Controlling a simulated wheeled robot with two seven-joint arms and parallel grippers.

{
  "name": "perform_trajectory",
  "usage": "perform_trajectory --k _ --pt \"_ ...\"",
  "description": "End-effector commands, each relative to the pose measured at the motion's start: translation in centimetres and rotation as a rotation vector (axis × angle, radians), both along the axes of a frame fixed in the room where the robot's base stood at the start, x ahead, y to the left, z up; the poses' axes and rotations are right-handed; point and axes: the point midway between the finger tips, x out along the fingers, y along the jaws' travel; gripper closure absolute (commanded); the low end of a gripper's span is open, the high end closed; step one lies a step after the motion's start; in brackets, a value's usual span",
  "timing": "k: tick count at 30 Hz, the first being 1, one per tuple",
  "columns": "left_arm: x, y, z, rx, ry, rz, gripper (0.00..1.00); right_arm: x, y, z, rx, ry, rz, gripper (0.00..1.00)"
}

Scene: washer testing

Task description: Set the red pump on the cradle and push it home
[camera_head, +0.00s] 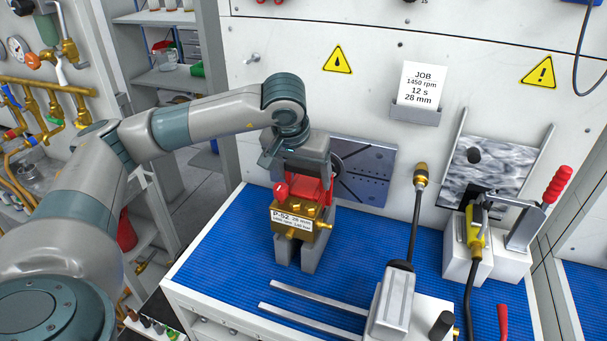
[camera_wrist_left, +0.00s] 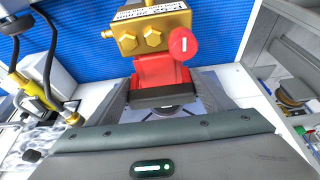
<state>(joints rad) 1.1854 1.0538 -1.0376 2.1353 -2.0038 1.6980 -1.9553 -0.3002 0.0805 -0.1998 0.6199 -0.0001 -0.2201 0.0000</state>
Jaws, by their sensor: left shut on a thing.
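The red pump (camera_head: 309,190) has a red body and a brass front block labelled P-52, 28 mm. My left gripper (camera_head: 298,258) comes down from above and is shut on it, with a grey finger on each side. The pump also shows in the left wrist view (camera_wrist_left: 160,75), with its brass block, brass hex fittings and round red cap. It is over the blue mat; I cannot tell whether it touches anything below. A dark slotted plate (camera_head: 365,172) is on the wall behind it. My right gripper is not in view.
Two metal rails (camera_head: 312,307) lie on the blue mat (camera_head: 225,258) in front. A grey block with a hose (camera_head: 390,300) stands right of them. A fixture with a red-handled clamp (camera_head: 525,232) is at the right. A job card (camera_head: 422,82) hangs on the wall.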

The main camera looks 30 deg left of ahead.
Motion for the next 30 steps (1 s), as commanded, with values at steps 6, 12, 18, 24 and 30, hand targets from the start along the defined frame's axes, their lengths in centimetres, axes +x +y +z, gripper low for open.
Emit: perform_trajectory --k 6,12,18,24,30 --pt "0.22 0.02 0.48 -0.002 -0.012 0.001 0.79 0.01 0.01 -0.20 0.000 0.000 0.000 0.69" --pt "0.21 0.03 0.46 -0.002 -0.012 0.001 0.79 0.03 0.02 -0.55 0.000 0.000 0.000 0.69" --pt "0.21 0.03 0.52 -0.002 -0.012 0.000 0.79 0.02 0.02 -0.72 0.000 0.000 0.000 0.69" --pt "0.20 0.03 0.56 -0.002 -0.012 0.000 0.79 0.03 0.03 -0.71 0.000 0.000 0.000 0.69" --pt "0.21 0.03 0.55 -0.002 -0.012 0.000 0.79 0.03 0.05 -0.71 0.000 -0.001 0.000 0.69"
